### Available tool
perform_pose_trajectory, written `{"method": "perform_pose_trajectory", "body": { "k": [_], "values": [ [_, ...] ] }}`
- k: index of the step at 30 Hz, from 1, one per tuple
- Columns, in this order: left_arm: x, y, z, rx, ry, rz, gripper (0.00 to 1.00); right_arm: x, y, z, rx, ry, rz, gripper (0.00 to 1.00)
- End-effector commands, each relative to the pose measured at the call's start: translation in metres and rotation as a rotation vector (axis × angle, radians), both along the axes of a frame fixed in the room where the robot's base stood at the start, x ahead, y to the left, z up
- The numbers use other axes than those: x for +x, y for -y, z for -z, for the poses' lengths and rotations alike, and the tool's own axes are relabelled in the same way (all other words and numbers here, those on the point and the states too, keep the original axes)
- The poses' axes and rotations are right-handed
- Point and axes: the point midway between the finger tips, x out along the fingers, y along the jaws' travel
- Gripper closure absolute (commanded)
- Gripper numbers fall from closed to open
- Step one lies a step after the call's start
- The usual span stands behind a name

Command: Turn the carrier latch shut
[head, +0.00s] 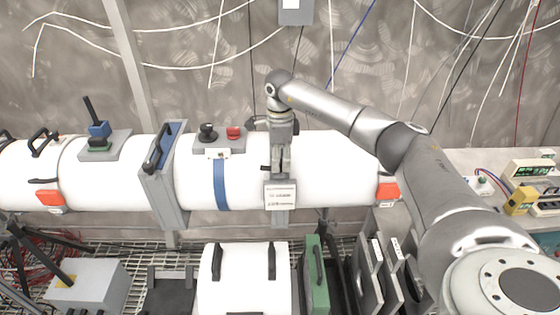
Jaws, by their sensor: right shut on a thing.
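My right gripper (281,168) points down in front of the white tube (335,165), at the middle of the picture. It is shut on a small part at the tube's front, which I take to be the carrier latch; the fingers hide most of it. A short dark piece sticks out to the left of the fingers. Just below them is a grey plate with a white printed label (280,195). The latch's angle cannot be made out. My left gripper is not in view.
Left of my gripper are a blue band (220,184) and a grey mount with a black knob (208,131) and red button (233,133). A grey flange (163,180) stands further left. Below are a white case (243,280) and green panel (315,275). Instruments sit at right.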

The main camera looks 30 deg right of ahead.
Motion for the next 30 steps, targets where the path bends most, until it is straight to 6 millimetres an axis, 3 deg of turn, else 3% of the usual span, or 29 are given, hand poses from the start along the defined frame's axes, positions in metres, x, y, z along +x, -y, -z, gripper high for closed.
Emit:
{"method": "perform_pose_trajectory", "body": {
  "k": [12, 30],
  "values": [
    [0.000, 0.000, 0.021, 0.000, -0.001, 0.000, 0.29, 0.002, 0.000, 0.000, 0.001, 0.007, 0.386, 0.93],
    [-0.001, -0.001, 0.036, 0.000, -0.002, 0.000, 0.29, 0.002, 0.000, -0.002, 0.003, 0.007, 0.955, 0.93]
  ]
}}
